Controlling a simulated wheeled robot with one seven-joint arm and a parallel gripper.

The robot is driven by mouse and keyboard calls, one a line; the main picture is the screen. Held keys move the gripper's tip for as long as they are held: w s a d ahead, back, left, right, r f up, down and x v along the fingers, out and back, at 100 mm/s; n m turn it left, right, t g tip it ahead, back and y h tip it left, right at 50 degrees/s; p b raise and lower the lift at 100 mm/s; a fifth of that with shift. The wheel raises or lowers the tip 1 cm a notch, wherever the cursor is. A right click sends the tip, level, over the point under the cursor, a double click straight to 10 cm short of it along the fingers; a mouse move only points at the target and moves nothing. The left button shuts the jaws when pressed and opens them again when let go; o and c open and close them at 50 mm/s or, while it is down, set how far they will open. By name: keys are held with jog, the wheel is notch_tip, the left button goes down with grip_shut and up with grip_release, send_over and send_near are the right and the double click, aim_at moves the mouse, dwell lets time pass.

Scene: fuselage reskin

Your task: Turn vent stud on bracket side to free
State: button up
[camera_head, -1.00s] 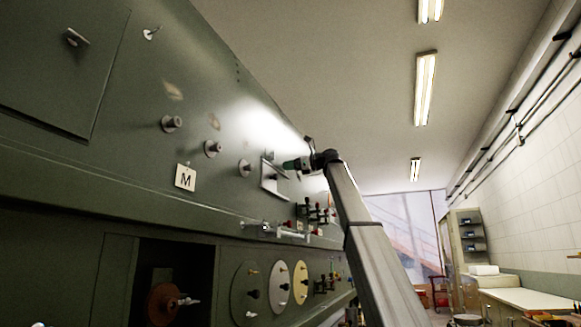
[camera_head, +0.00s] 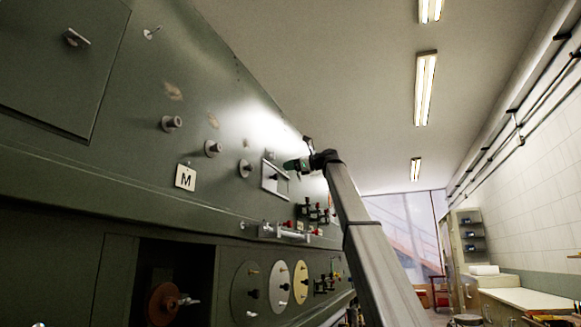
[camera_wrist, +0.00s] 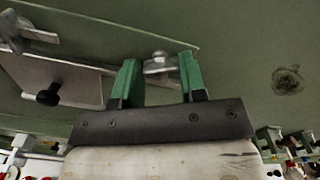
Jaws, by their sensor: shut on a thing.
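The vent stud (camera_wrist: 160,64) is a small light metal fitting with a rounded head on the green panel. It sits between the green fingertips of my gripper (camera_wrist: 157,74) in the wrist view, and my gripper is shut on it. In the head view my gripper (camera_head: 289,166) reaches the panel beside a pale framed plate (camera_head: 268,178), and the stud is hidden there. In the wrist view the plate (camera_wrist: 70,72) lies left of the fingers and carries a black knob (camera_wrist: 48,95). Whether the stud has turned cannot be told.
Several round knobs (camera_head: 212,148) stick out of the green panel (camera_head: 130,150) to the left, above a card marked M (camera_head: 185,178). Red and black fittings (camera_head: 318,212) project just below my gripper. Open room lies to the right, before a workbench (camera_head: 530,300).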

jog(key=n, duration=1.2)
jog(key=shift+f, duration=0.1)
jog(key=shift+n, duration=0.3)
dwell(0.3)
jog(key=o, duration=0.9)
jog(key=v, duration=1.1)
